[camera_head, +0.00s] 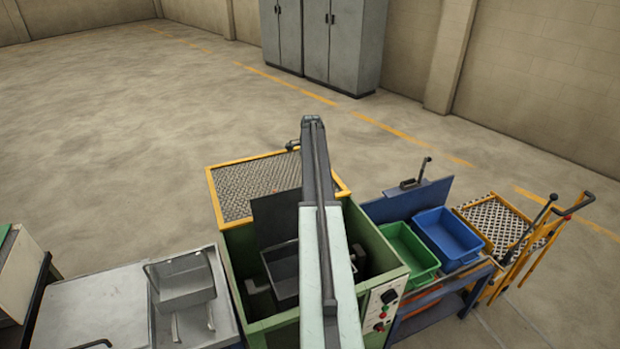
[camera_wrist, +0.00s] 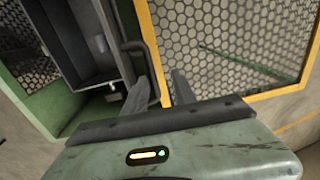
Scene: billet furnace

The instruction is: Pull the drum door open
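A green machine (camera_head: 262,240) stands in front of me with a yellow-framed mesh panel (camera_head: 238,192) at its far side, which seems to be the drum door. The panel also shows in the wrist view (camera_wrist: 225,50). In the head view my arm hides part of the panel and machine.
A grey tray (camera_head: 283,270) sits inside the machine. To the right are a green bin (camera_head: 408,250), a blue bin (camera_head: 447,238) and a yellow mesh stand (camera_head: 497,222). A metal table with a basket (camera_head: 182,280) is left. Floor behind the machine is clear.

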